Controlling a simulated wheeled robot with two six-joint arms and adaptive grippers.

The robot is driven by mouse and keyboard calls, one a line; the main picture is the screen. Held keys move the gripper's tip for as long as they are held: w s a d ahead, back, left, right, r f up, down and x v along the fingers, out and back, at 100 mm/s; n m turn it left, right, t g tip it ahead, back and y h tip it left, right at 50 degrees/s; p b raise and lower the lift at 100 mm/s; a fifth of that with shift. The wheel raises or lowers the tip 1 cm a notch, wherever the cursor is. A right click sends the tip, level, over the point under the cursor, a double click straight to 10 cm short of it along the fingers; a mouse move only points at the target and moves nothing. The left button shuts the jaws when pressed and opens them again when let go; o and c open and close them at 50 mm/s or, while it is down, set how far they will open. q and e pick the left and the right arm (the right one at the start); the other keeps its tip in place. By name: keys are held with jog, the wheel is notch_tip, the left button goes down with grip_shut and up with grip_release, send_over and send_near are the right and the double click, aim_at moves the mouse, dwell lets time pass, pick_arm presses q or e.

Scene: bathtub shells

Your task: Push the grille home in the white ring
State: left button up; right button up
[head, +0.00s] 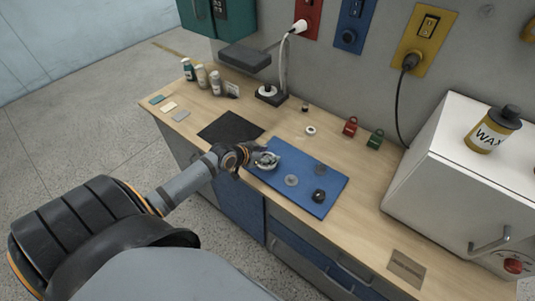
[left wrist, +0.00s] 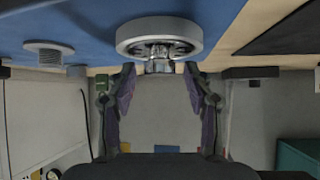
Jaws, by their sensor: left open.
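The white ring (left wrist: 128,42) lies on the blue mat (head: 321,169) just ahead of my left gripper in the left wrist view. Dark gaps and spokes show inside it, seemingly the grille (left wrist: 178,46); how deep it sits is not clear. A shiny faceted metal piece (left wrist: 158,66) shows at the ring's near side, between my fingertips. The ring also shows in the head view (head: 268,162), partly hidden by my gripper. My left gripper (left wrist: 158,72) is open, its fingers apart and close to the ring. My right gripper is out of view.
A grey ridged disc (head: 291,180) and a black knob (head: 319,196) are on the mat. A small white ring-shaped piece (head: 310,130) lies on the wood behind. A black mat (head: 229,128) is left; a white cabinet (head: 455,165) blocks the right.

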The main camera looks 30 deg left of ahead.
aim_at(268, 155)
pick_arm(q)
jog(key=shift+r, duration=0.15)
notch_tip(268, 155, up, 10)
dwell(0.3)
dwell(0.6)
